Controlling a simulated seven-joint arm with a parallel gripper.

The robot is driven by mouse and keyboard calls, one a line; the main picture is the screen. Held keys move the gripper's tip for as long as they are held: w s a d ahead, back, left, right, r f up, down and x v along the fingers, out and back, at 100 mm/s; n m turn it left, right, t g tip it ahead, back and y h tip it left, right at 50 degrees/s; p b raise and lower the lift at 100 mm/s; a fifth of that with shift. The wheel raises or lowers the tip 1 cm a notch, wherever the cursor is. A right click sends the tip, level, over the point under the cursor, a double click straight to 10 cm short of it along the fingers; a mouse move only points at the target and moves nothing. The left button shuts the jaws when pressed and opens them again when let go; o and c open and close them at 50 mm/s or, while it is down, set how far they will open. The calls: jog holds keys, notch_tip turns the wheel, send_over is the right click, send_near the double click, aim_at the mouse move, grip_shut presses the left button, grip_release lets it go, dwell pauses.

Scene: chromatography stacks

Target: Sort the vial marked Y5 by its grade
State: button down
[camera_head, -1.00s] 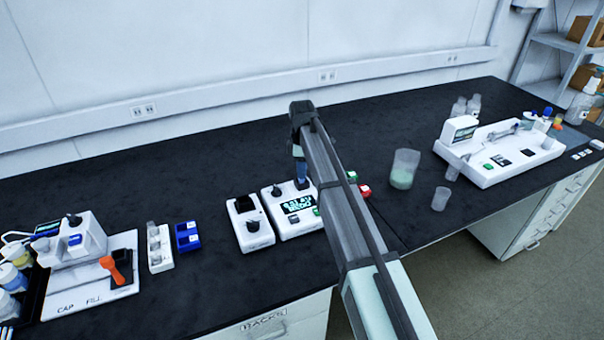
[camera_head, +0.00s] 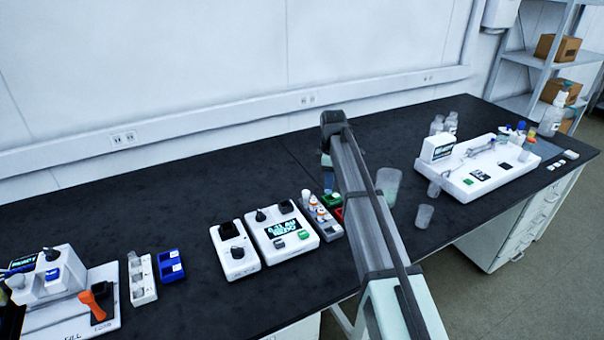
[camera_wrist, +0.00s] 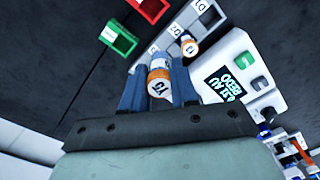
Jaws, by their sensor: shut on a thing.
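My gripper (camera_wrist: 158,72) is shut on a vial (camera_wrist: 159,82) with an orange-rimmed cap; its mark starts with Y, and the second character is hard to read. In the head view my gripper (camera_head: 327,170) is past the white reader, near the vial rack, partly hidden by my arm. The reader (camera_head: 284,229) has a display that seems to read 0.31 AU REDO; it also shows in the wrist view (camera_wrist: 232,88). A green bin (camera_wrist: 118,38) and a red bin (camera_wrist: 150,8) stand beside the rack.
A white device (camera_head: 233,250) stands left of the reader. Beakers (camera_head: 388,183) stand right of my arm. The bench behind the reader is clear.

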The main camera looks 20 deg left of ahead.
jog(key=w+d+f+n, duration=0.1)
jog(key=d+f+n, duration=0.1)
jog(key=d, duration=0.3)
jog(key=shift+d+f, duration=0.15)
jog(key=shift+f, duration=0.5)
jog(key=shift+w+f, duration=0.1)
jog(key=shift+f, duration=0.05)
jog(key=shift+f, duration=1.95)
jog(key=shift+f, duration=1.45)
jog(key=c, duration=0.8)
grip_release()
jog(key=shift+r, duration=0.1)
